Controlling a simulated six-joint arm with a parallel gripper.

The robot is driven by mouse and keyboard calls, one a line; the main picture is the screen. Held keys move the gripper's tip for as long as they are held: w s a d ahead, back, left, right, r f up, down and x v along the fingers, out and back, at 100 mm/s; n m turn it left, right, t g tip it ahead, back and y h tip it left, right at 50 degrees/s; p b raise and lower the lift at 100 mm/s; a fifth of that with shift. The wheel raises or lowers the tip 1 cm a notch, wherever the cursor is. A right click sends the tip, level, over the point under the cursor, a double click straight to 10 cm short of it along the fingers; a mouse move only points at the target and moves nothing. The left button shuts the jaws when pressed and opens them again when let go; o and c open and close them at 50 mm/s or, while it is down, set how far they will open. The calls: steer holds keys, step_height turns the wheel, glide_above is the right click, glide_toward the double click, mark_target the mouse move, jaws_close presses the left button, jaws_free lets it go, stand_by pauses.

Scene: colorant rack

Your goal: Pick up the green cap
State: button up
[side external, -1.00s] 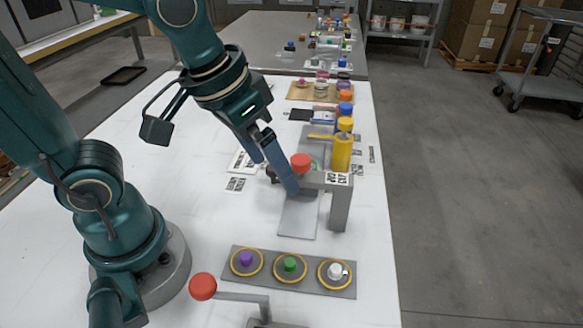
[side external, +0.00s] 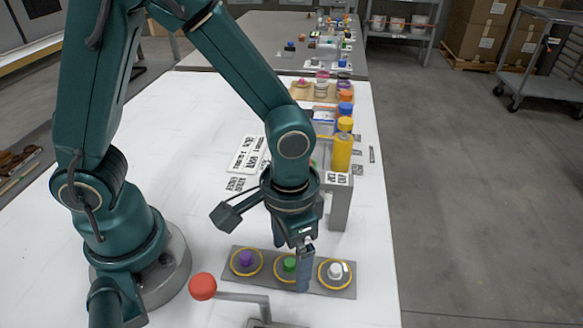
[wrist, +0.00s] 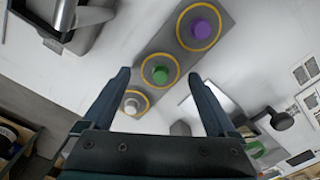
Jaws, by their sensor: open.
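The green cap (side external: 290,264) sits in the middle yellow-ringed spot of a grey strip (side external: 341,290) on the white table. In the wrist view the green cap (wrist: 160,74) shows between and just beyond the fingertips. A purple cap (side external: 246,258) sits to its left and a white cap (side external: 335,270) to its right on the same strip. My gripper (side external: 291,266) is over the strip, pointing down, one finger beside the green cap. In the wrist view my gripper (wrist: 162,78) is open with nothing between its fingers.
A red ball-topped lever (side external: 203,286) stands in front of the strip. Behind my gripper are a grey stand (side external: 340,207) and a yellow bottle (side external: 342,152). Printed marker cards (side external: 249,155) lie on the table. The table's left half is mostly clear.

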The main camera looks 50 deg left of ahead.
steer(key=shift+f, duration=0.45)
steer(key=c, duration=1.4)
